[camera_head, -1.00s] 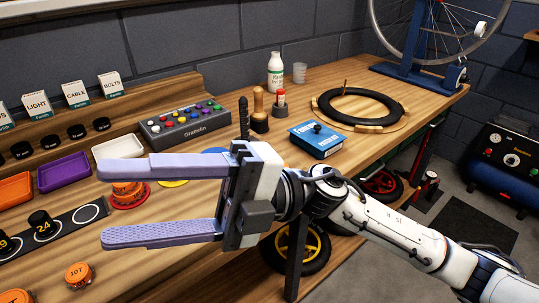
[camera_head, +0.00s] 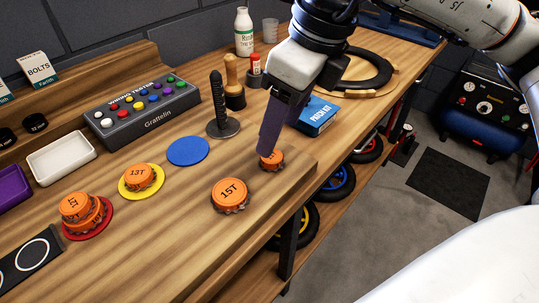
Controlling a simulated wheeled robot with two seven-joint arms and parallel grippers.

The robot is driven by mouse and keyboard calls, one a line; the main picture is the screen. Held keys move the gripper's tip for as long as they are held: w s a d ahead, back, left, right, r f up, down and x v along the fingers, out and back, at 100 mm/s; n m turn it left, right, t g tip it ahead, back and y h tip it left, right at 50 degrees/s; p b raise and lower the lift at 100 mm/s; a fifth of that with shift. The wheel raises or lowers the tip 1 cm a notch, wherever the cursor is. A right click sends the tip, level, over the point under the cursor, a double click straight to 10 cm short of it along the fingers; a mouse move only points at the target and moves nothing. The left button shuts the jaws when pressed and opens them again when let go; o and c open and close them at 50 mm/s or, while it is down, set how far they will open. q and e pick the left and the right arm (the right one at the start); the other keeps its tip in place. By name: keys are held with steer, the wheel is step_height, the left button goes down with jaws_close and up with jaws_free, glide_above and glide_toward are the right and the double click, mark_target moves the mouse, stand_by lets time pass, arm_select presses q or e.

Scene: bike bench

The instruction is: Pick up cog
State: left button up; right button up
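Orange cogs lie on the wooden bench. A small cog (camera_head: 272,161) sits near the front edge, partly hidden by my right gripper (camera_head: 267,150), which points down at it. The fingers are seen edge-on, so whether they are open or around the cog is unclear. A cog marked 15T (camera_head: 230,194) lies on bare wood to its left. A 13T cog (camera_head: 138,177) lies on a yellow disc (camera_head: 126,189). More orange cogs (camera_head: 80,209) are stacked on a red disc (camera_head: 106,225). A blue disc (camera_head: 188,151) is empty. My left gripper is out of view.
A black upright post on a round base (camera_head: 222,127) stands behind the cogs. A blue patch kit box (camera_head: 318,115) is just right of the gripper. A button box (camera_head: 143,112), white tray (camera_head: 61,158) and bottle (camera_head: 244,33) stand further back. The front bench edge is close.

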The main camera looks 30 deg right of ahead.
mark_target(275, 157)
steer(key=shift+d+x, duration=0.15)
steer(key=shift+x, duration=1.6)
steer(key=shift+d+x, duration=0.15)
steer(key=shift+x, duration=1.6)
steer(key=c, duration=1.2)
